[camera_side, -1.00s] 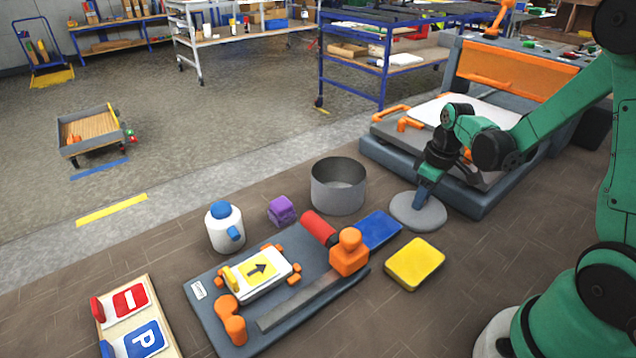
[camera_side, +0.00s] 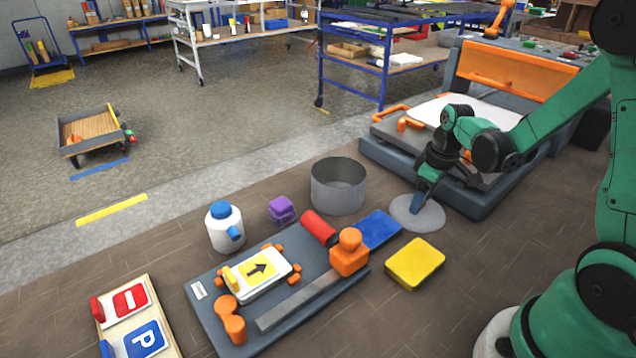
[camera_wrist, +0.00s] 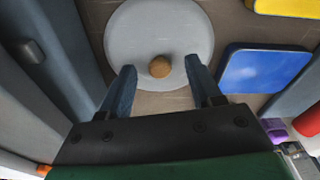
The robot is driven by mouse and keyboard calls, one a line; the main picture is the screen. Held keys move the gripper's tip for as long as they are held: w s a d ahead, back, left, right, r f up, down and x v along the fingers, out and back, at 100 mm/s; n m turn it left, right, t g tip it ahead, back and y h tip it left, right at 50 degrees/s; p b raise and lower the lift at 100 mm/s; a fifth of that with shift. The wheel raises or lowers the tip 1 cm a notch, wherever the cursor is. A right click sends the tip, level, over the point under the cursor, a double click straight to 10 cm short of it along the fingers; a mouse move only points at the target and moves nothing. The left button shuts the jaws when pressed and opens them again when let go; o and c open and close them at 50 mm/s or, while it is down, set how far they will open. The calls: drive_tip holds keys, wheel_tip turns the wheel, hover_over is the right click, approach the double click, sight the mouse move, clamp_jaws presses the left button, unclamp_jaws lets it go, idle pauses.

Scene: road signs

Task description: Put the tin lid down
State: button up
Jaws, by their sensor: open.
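The tin lid (camera_side: 432,216) is a round grey disc lying flat on the brown floor, between the grey machine's base and the blue plate. In the wrist view the lid (camera_wrist: 150,28) shows a round wooden knob (camera_wrist: 160,67) near its lower edge. My gripper (camera_side: 419,203) is low over the lid in the side view. In the wrist view my gripper (camera_wrist: 160,78) is open, with one finger on each side of the knob and a gap on both sides. The open tin (camera_side: 338,188) stands upright left of the lid, without a cover.
A blue plate (camera_side: 375,229) and a yellow pad (camera_side: 415,263) lie close to the lid. The grey machine (camera_side: 400,160) with orange handles stands behind it.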

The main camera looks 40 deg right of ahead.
sight(427, 212)
wheel_tip(427, 212, up, 11)
drive_tip(key=s, duration=0.1)
drive_tip(key=s+a+r+m+t, duration=0.1)
drive_tip(key=a+t, duration=0.4)
drive_tip(key=a, duration=0.8)
drive_tip(key=shift+a+m+t, duration=0.3)
drive_tip(key=shift+m+t, duration=0.1)
drive_tip(key=shift+m, duration=0.2)
